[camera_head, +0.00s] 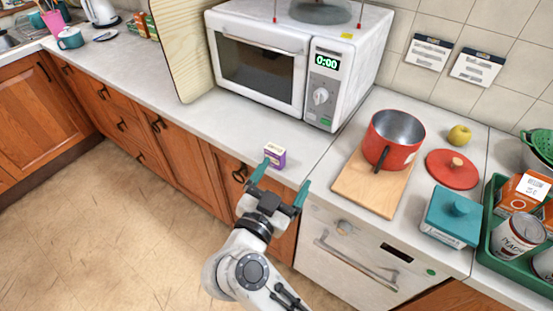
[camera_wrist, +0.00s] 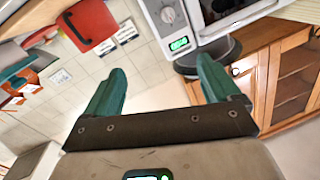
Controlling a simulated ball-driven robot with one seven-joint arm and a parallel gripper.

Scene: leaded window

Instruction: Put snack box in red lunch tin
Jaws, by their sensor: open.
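The snack box (camera_head: 274,156) is a small purple box with a pale top. It stands on the counter near its front edge, left of the stove section. The red tin (camera_head: 381,151) looks like an open, empty red pot with a dark handle. It stands on a wooden board (camera_head: 353,186), and also shows in the wrist view (camera_wrist: 88,24). A red lid (camera_head: 452,169) with a wooden knob lies to its right. My gripper (camera_head: 284,179) is open and empty, in front of the counter edge near the snack box. Its green fingers also show in the wrist view (camera_wrist: 161,68).
A white microwave (camera_head: 262,64) stands behind the snack box, with a wooden panel (camera_head: 178,45) at its left. At right are a teal lidded box (camera_head: 452,216), a yellow apple (camera_head: 459,135) and a green tray (camera_head: 484,238) with cans. The counter left of the snack box is clear.

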